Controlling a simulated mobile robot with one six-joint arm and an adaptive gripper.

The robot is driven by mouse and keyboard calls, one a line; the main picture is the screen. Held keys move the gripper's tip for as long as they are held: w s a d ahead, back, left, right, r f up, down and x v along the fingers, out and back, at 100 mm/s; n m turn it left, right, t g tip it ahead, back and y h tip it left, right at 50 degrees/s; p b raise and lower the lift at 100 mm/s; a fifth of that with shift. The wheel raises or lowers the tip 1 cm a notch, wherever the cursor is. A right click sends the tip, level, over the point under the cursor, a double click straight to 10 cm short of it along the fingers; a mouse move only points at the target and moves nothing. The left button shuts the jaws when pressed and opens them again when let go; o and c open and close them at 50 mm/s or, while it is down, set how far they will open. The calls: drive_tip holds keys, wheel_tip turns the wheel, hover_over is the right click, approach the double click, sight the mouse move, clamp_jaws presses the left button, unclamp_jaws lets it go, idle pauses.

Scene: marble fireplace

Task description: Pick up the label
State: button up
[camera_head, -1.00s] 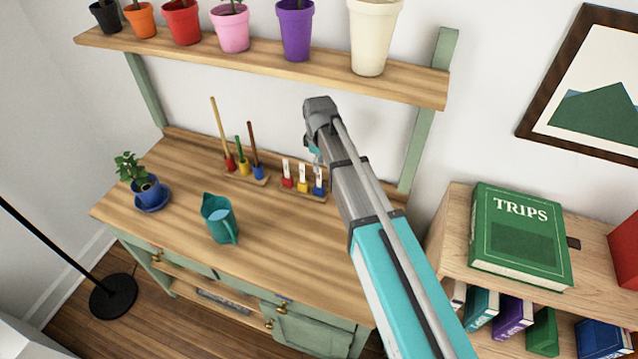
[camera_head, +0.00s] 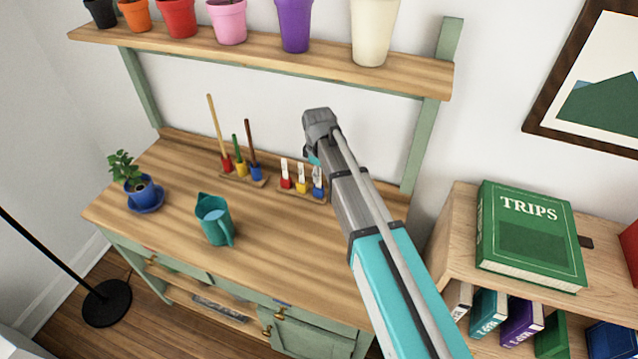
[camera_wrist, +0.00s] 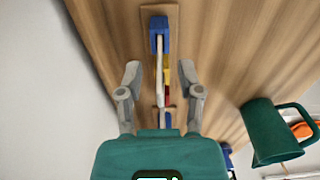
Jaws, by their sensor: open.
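Several white labels stand upright in red (camera_head: 286,183), yellow (camera_head: 302,187) and blue (camera_head: 318,192) blocks on a small wooden rack (camera_head: 296,194) on the wooden worktop. In the wrist view, the blue block (camera_wrist: 159,24) is at the top, with a thin white label seen edge-on below it and bits of yellow and red behind. My gripper (camera_wrist: 160,73) is open and empty, one finger on each side of this row. No finger visibly touches a label. In the head view, my arm hides most of the gripper.
A green watering can (camera_head: 214,220) and a blue potted plant (camera_head: 141,190) stand on the worktop (camera_head: 270,250). A shelf (camera_head: 270,60) of pots hangs above.

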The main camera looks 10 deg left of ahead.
idle(0.3)
clamp_jaws()
drive_tip(key=shift+r, duration=0.15)
idle(0.3)
wheel_tip(320, 180, up, 4)
drive_tip(key=p, duration=0.4)
drive_tip(key=shift+f, duration=0.2)
drive_tip(key=s+a, duration=0.2)
drive_tip(key=s, duration=1.5)
drive_tip(key=shift+s+a+f, duration=0.2)
drive_tip(key=shift+s+a, duration=0.05)
drive_tip(key=shift+s, duration=0.15)
drive_tip(key=shift+s, duration=0.15)
